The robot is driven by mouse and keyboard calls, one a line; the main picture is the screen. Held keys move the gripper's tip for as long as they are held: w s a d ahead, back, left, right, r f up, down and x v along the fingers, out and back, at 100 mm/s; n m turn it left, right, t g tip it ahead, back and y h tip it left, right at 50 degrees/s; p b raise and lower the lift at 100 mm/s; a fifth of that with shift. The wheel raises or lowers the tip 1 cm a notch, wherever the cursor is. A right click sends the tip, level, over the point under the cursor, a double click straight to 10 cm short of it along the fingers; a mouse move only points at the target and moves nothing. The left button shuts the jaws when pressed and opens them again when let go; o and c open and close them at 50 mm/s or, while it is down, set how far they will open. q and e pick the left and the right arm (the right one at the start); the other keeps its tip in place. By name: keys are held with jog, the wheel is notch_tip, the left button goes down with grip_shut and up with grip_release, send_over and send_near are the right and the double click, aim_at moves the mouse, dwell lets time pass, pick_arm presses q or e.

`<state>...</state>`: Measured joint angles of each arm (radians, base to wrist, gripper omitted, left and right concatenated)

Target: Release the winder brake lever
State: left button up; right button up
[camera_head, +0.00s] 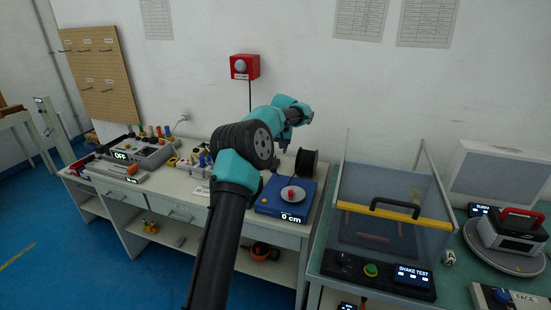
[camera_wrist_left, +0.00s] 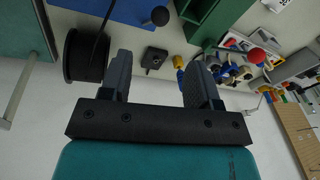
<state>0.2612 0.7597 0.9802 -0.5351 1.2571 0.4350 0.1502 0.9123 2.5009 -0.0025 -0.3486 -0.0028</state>
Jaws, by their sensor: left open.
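The winder is a blue box (camera_head: 268,209) with a "0 cm" display and a red knob (camera_head: 291,194) on a pale disc. A black spool (camera_head: 306,162) is behind it; the spool also shows at upper left in the left wrist view (camera_wrist_left: 84,58). My left gripper (camera_head: 302,114) is raised above the bench, open and empty. In the left wrist view, a black ball knob (camera_wrist_left: 160,15) and a small black block (camera_wrist_left: 153,58) appear beyond the open fingers (camera_wrist_left: 158,72). A red ball (camera_wrist_left: 256,55) is to their right. I cannot tell which part is the brake lever. My right gripper is not visible.
Small tools and a grey "OFF" box (camera_head: 150,152) crowd the bench to the left. A red wall box (camera_head: 244,67) hangs behind.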

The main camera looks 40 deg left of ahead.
pick_arm(q)
jog(key=r, duration=0.2)
jog(key=d+r, duration=0.1)
jog(key=r, duration=0.2)
jog(key=shift+s, duration=0.1)
dwell(0.3)
